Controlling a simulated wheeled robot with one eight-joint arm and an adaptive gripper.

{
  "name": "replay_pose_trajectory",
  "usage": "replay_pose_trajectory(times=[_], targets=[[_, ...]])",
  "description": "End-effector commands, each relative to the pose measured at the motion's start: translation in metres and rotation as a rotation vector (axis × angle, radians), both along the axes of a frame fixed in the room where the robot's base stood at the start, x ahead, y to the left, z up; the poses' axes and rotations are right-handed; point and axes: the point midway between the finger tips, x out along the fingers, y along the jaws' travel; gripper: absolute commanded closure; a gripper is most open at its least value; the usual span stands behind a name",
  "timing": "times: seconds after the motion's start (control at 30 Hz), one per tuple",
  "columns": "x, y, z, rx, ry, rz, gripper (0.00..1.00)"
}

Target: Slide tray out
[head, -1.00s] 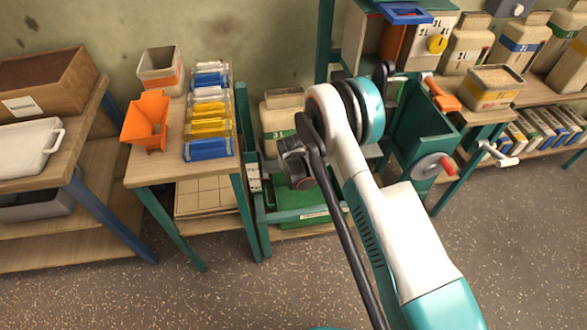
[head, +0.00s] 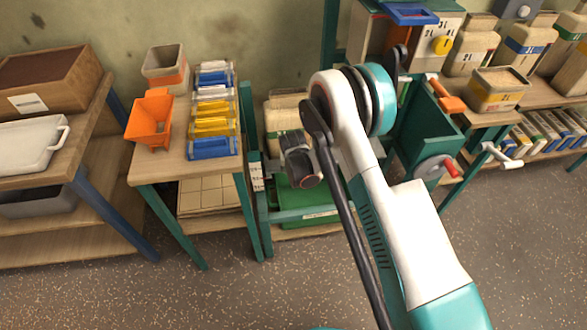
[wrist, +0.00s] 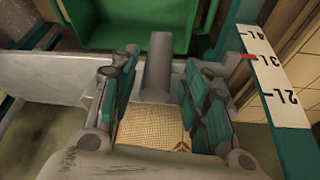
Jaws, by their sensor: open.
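A green tray (head: 300,196) with a pale label on its front sits low inside the teal frame in the head view. In the wrist view the open green tray (wrist: 140,28) is at the top, beyond my fingers. My gripper (wrist: 160,72) is open, with its teal-padded fingers on either side of a grey cylindrical bar (wrist: 157,66). The bar is beside a flat grey plate (wrist: 60,78); contact with the fingers cannot be told. In the head view my wrist hangs above the tray, and my arm hides part of the frame and the fingertips.
A teal post with a litre scale (wrist: 281,92) and a red pointer stands close right of my gripper in the wrist view. A wooden table (head: 180,168) with an orange hopper (head: 151,119) is left of the frame. Speckled floor in front is clear.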

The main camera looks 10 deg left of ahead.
Motion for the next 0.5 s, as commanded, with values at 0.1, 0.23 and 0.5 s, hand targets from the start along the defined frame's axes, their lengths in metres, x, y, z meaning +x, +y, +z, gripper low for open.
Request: replay_pose_trajectory(times=[0.1,0.23,0.5], targets=[[-0.009,-0.001,0.022,0.0,0.0,0.0,0.57],[-0.018,-0.001,0.043,0.001,0.0,0.001,0.57],[-0.031,-0.003,0.074,0.0,0.001,0.001,0.57]])
